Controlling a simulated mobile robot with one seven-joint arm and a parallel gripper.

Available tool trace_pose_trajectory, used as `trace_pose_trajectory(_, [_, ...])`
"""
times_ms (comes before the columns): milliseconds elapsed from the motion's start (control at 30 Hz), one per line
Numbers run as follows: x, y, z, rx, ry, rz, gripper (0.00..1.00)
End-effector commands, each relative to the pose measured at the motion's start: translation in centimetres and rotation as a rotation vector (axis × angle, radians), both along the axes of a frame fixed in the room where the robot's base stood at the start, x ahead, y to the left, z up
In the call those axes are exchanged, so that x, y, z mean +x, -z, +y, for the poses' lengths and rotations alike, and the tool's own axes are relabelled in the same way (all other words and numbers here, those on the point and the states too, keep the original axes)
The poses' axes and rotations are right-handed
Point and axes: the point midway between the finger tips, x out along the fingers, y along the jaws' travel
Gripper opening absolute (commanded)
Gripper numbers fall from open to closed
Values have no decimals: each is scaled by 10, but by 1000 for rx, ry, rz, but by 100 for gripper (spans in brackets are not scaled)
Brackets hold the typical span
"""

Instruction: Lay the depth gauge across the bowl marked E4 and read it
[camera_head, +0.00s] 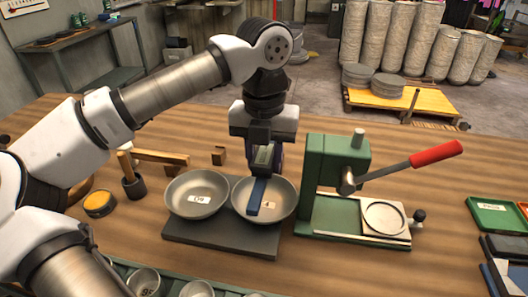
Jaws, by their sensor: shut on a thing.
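My gripper (263,142) points down over the grey board and is shut on the depth gauge. The depth gauge (256,196) has a dark blue bar and a small display at its upper end. It hangs in front of or over the right-hand bowl (283,206). That bowl's white label is partly covered by the bar; a 4 shows. I cannot tell whether the gauge touches the bowl, and the reading is too small to make out. The left-hand bowl (190,208) beside it bears another white label, hard to read. Both bowls sit upright on the grey board (220,240).
A green press (335,165) with a red-handled lever (435,154) stands close on the right. A mallet (130,175) and a yellow-topped tin (98,203) lie left. More bowls (143,282) stand along the front edge. Green and dark trays (497,216) are far right.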

Motion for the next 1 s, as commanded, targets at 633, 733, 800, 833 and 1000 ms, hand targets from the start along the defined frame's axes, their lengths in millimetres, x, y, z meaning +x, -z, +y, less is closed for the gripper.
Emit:
trace_pose_trajectory(633, [0,57,0,0,0,-1,0])
trace_pose_trajectory(733, [0,57,0,0,0,0,0])
trace_pose_trajectory(800, [0,57,0,0,0,0,0])
trace_pose_trajectory(833, [0,56,0,0,0,0,0])
trace_pose_trajectory(1000, [0,56,0,0,-1,0,0])
